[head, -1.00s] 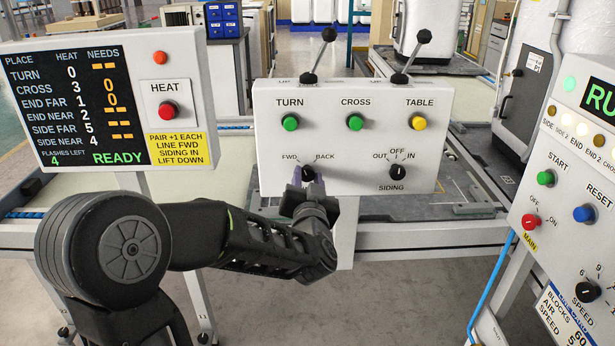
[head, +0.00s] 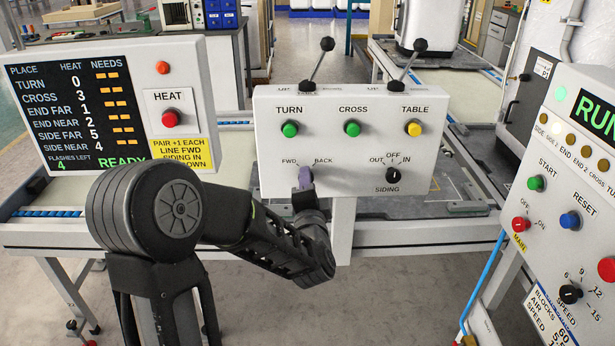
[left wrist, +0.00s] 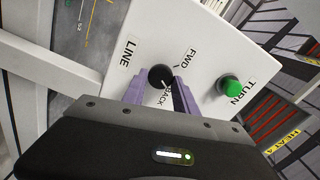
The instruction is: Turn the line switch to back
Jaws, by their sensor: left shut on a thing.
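The line switch is a small black knob (left wrist: 160,77) on the white control panel (head: 345,150), between the FWD and BACK labels. In the left wrist view, the purple fingers of my left gripper (left wrist: 158,88) lie on both sides of it, shut on it. I cannot tell which label its pointer faces. In the head view my left gripper (head: 304,180) is at the panel's lower left and hides most of the knob. Its fingers look turned edge-on. My right gripper is not in view.
Green TURN (head: 289,129) and CROSS (head: 352,129) buttons and a yellow TABLE button (head: 414,129) sit above. The SIDING knob (head: 392,175) is to the right. A display with a red HEAT button (head: 169,119) stands left; another panel (head: 570,200) stands right.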

